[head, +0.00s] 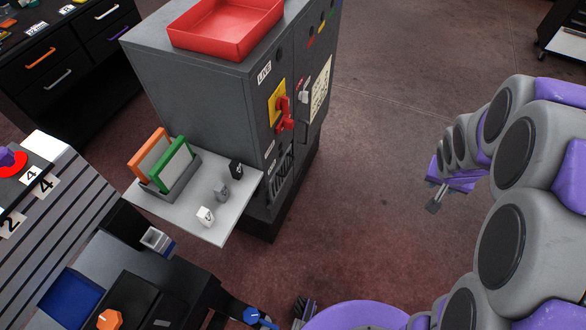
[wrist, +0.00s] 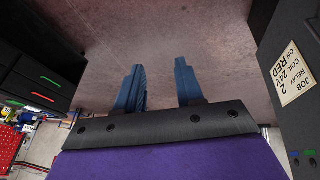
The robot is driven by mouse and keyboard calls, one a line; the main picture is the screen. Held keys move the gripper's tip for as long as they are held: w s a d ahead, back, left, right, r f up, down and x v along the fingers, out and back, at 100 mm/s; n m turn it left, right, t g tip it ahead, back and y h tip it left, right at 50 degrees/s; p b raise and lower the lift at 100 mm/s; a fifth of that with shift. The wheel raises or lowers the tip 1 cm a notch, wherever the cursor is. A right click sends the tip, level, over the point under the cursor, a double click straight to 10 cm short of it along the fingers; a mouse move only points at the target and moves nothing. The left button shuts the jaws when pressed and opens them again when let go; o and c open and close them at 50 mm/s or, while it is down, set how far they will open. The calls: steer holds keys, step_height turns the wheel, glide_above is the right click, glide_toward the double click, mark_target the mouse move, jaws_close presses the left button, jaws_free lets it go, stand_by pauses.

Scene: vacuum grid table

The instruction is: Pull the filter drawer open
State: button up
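No part is marked as the filter drawer, so I cannot tell for certain which it is. A dark unit (head: 128,285) at the lower left of the head view has an orange knob (head: 109,319), a blue panel (head: 70,295) and a small pale open-ended part (head: 157,240). My gripper (head: 434,206) is at the right in the head view, over the floor, well apart from that unit. In the wrist view my gripper (wrist: 160,72) has two blue fingers spread apart with nothing between them.
A grey cabinet (head: 190,88) bears a red tray (head: 225,45) and a red rotary switch (head: 284,118). Its side shelf (head: 205,222) holds orange and green framed panels (head: 162,158) and small blocks. The slatted table (head: 60,235) is at left. Floor (head: 390,110) right of the cabinet is clear.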

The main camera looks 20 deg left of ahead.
steer(key=w+a+f+t+y+b, duration=0.1)
steer(key=w+a+f+y, duration=0.15)
steer(key=w+f, duration=0.35)
steer(key=w+a+f+t+y, duration=0.1)
steer(key=w+a+f, duration=0.25)
steer(key=f, duration=0.35)
steer(key=w+a+f+t+y+b, duration=0.1)
steer(key=w+a+f+y, duration=0.1)
steer(key=w+a+f, duration=0.4)
steer(key=s+a+f+m+y+b, duration=0.1)
steer(key=s+a+f+y, duration=0.45)
steer(key=a, duration=0.25)
steer(key=s+a+f+m+y+b, duration=0.1)
steer(key=s+a+f+m+y, duration=0.1)
steer(key=s+a+f+y, duration=0.5)
steer(key=w+a+f+b, duration=0.1)
steer(key=w+a, duration=0.4)
steer(key=a, duration=0.3)
steer(key=w+a+f+h+b, duration=0.1)
steer(key=w+a+b, duration=0.1)
steer(key=w+a, duration=0.3)
steer(key=a, duration=0.3)
steer(key=shift+w+f+h, duration=0.15)
steer(key=shift+f+h, duration=0.15)
jaws_close()
